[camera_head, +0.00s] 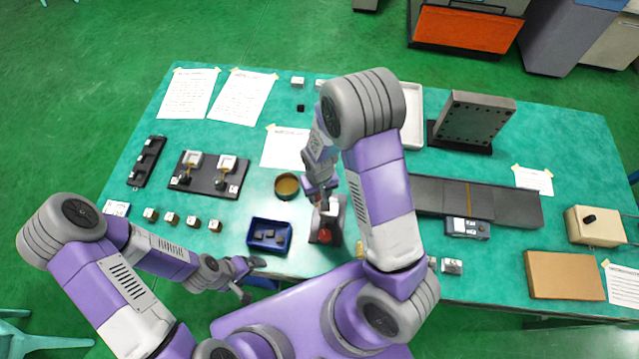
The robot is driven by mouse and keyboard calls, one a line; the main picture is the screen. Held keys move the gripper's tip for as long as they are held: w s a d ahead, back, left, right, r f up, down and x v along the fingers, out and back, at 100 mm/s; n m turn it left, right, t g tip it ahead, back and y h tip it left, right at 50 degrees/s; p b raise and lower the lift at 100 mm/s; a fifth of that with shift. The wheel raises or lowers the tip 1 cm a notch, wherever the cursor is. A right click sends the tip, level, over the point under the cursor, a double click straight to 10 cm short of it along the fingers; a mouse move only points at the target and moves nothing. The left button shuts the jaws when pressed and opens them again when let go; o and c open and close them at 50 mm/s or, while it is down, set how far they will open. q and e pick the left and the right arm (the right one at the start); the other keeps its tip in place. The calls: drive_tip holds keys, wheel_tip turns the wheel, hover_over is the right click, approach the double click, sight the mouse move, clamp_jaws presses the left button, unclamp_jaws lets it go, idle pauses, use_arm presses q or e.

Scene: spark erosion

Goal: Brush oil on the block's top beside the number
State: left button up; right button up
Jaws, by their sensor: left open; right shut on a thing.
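My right gripper (322,195) points down over a dark stand (341,225) near the front middle of the table. It is shut on a thin thing, likely the brush, mostly hidden by the fingers. A pale block (329,208) shows at the stand, just below the fingertips; its number is too small to read. I cannot tell whether the brush touches it. A round dish of brownish liquid (287,185), likely oil, stands left of the gripper. My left gripper (247,279) is open and empty at the table's front edge.
A blue tray (256,246) with dark pieces lies left of the stand, and a red knob (325,236) is at its front. Several small brass-coloured blocks (172,218) stand further left. A dark rail (500,203) lies to the right. My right arm hides part of the table's middle.

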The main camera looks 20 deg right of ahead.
drive_tip(key=shift+w+r+p, duration=0.1)
drive_tip(key=shift+r+p, duration=0.45)
drive_tip(key=shift+r, duration=0.35)
drive_tip(key=shift+r+p, duration=0.7)
drive_tip(key=shift+r, duration=0.25)
drive_tip(key=shift+f, duration=0.1)
